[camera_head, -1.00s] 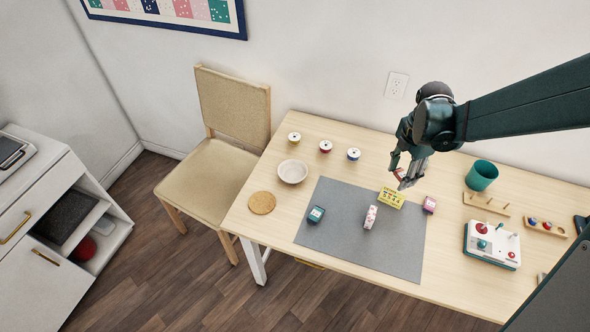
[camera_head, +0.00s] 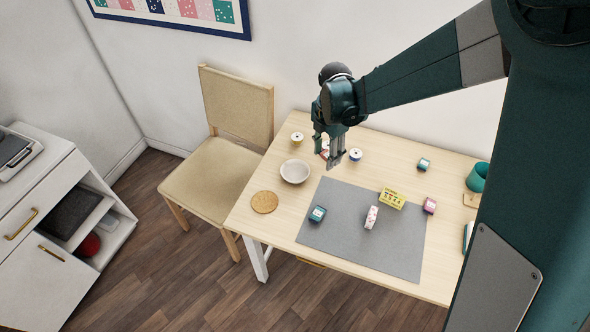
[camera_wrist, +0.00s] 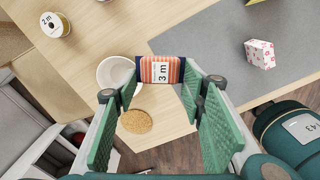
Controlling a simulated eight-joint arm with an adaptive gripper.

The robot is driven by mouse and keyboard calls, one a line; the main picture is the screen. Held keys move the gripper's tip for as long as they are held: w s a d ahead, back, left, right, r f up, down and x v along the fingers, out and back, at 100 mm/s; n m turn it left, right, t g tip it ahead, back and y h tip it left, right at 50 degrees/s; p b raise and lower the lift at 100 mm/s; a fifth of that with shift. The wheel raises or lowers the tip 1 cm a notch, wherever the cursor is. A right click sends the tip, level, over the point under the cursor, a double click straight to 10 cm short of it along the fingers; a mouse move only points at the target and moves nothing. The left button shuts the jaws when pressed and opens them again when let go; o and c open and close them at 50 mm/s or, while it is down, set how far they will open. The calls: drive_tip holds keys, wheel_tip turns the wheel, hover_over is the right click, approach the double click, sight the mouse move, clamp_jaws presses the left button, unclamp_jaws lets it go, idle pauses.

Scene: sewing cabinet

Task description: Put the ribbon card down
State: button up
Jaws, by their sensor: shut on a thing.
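The ribbon card (camera_wrist: 161,72), with orange and white stripes, dark ends and a white "3 m" label, is between my fingers in the wrist view. My gripper (camera_head: 335,158) is shut on it and holds it above the back left of the table. In the head view only a small red bit of the card shows among my fingers. In the wrist view my green finger pads (camera_wrist: 163,92) lie on both sides below it. The card appears in front of the white bowl's (camera_wrist: 113,74) right edge.
The bowl (camera_head: 295,171) and cork coaster (camera_head: 264,202) are at the table's left. Spools (camera_head: 297,139) (camera_head: 355,155) stand behind. The grey mat (camera_head: 345,250) bears a teal box (camera_head: 317,214), a patterned box (camera_head: 371,217) and a yellow box (camera_head: 392,198). Bare wood (camera_head: 280,235) shows front left.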

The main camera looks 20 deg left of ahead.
drive_tip(key=n, duration=0.2)
hover_over(290, 173)
drive_tip(key=s+d, duration=0.2)
drive_tip(key=s, duration=0.2)
drive_tip(key=shift+s+a+r+p, duration=0.1)
drive_tip(key=shift+s+a+p, duration=0.05)
drive_tip(key=shift+a+p, duration=0.15)
wheel_tip(290, 173, down, 6)
drive_tip(key=shift+m+b, duration=0.3)
drive_tip(key=shift+d, duration=0.1)
drive_tip(key=shift+f, duration=2)
drive_tip(key=shift+f+b, duration=0.6)
drive_tip(key=shift+b, duration=0.15)
drive_tip(key=o, duration=0.7)
